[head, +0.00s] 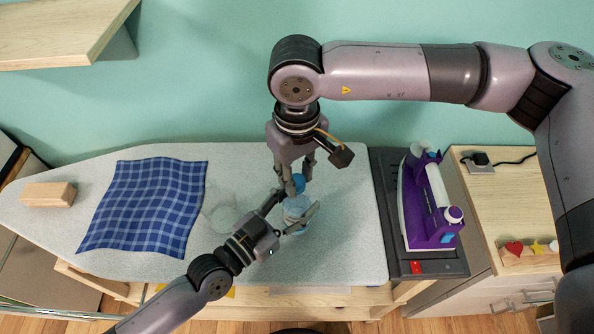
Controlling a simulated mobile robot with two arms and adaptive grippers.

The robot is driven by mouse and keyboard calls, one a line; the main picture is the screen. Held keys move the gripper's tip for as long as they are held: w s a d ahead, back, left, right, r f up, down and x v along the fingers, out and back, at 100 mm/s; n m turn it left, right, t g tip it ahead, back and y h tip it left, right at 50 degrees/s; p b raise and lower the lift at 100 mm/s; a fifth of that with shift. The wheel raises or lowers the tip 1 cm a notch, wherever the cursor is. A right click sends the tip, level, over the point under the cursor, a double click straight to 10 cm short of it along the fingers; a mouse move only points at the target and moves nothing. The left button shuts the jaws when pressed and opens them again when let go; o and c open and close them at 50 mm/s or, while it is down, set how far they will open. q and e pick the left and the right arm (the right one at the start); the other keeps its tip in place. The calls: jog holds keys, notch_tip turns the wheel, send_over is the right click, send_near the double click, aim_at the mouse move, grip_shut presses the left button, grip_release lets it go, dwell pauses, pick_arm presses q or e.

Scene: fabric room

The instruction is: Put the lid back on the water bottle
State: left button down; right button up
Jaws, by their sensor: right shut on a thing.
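The water bottle (296,208), pale blue and see-through, stands on the ironing board, right of its middle. My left gripper (298,206) reaches in from the lower left with its fingers spread on either side of the bottle; whether they press on it is unclear. My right gripper (298,184) points down from above, shut on the blue lid (299,181). The lid is right at the top of the bottle in this view. I cannot tell whether it touches the bottle's mouth, as the fingers partly hide it.
The ironing board (345,240) carries a blue checked cloth (150,205), a wooden block (48,194) and a clear, glassy object (222,216) left of the bottle. A purple iron (425,205) stands on a dark rest at right. A wooden shelf (60,30) hangs upper left.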

jog(key=m, duration=1.4)
jog(key=shift+m, duration=0.4)
jog(key=m, duration=1.2)
jog(key=shift+m, duration=0.4)
jog(key=m, duration=0.6)
jog(key=shift+f, duration=0.1)
jog(key=m, duration=0.6)
jog(key=shift+m, duration=0.4)
jog(key=m, duration=1.2)
jog(key=shift+m, duration=0.3)
jog(key=o, duration=0.8)
